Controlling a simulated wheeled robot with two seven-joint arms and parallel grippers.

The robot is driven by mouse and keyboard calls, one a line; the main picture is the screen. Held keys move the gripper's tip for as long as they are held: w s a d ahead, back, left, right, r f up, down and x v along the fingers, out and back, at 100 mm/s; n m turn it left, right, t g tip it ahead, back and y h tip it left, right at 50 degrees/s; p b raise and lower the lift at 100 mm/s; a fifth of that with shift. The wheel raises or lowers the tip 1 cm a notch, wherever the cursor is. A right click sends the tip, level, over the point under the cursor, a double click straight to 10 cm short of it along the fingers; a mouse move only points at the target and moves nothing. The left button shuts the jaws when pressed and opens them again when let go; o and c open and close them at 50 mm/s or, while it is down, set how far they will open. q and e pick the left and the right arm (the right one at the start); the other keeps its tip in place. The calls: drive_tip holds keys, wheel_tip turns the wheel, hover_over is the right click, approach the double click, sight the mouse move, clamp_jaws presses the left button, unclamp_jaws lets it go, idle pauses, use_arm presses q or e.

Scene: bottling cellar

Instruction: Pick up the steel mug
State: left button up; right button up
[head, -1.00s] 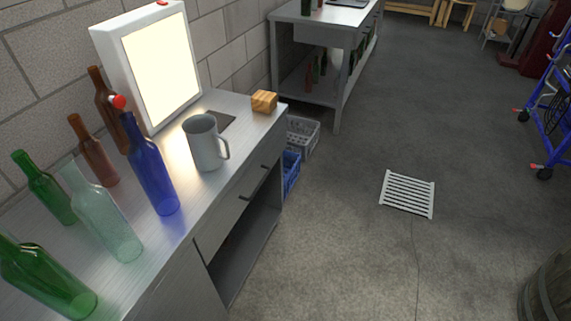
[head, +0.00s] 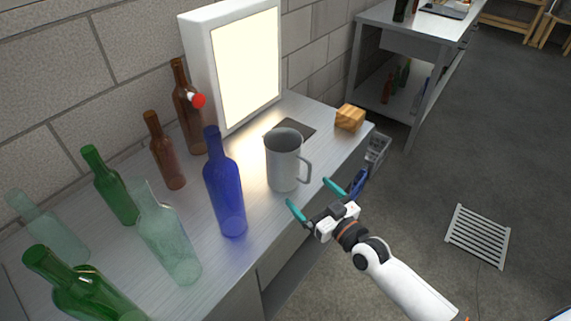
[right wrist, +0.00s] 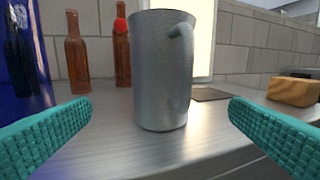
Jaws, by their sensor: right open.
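The steel mug (head: 283,162) stands upright on the metal counter (head: 265,213), in front of the lit panel, with its handle toward the right. In the right wrist view the mug (right wrist: 160,75) stands ahead, centred between my teal fingers. My right gripper (head: 314,196) is open and empty at the counter's front edge, just short of the mug and not touching it. Its two fingers also show at the sides of the right wrist view (right wrist: 160,122). My left gripper is not in view.
A blue bottle (head: 225,190) stands left of the mug. Brown bottles (head: 166,155) and several green and clear bottles (head: 110,190) stand farther left. A white light box (head: 240,70) is behind. A wooden block (head: 349,118) and a dark flat plate (head: 294,129) lie to the right.

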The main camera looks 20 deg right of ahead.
sight(293, 176)
drive_tip(key=x, duration=0.9)
drive_tip(key=shift+w+f, duration=0.1)
drive_tip(key=shift+w, duration=0.2)
drive_tip(key=c, duration=1.1)
